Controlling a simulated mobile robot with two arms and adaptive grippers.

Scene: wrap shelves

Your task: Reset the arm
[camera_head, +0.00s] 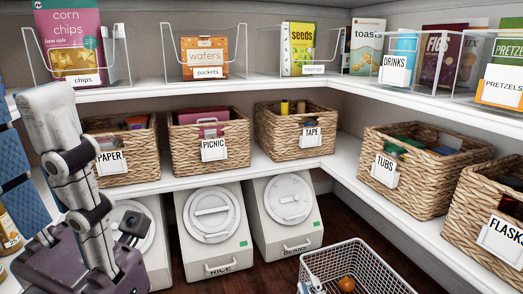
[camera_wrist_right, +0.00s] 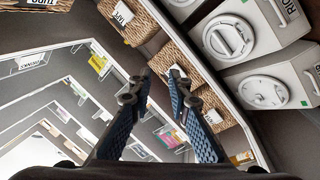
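A blue ribbed finger pad shows at the left edge.
A wire basket (camera_head: 312,262) holding an orange round item (camera_head: 347,284) stands at the bottom right. Woven baskets labelled PAPER (camera_head: 140,168), PICNIC (camera_head: 185,155), TAPE (camera_head: 272,135) and TUBS (camera_head: 440,196) line the lower shelf. Rice (camera_head: 212,252) and beans (camera_head: 290,236) bins stand beneath. Clear holders line the upper shelf.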

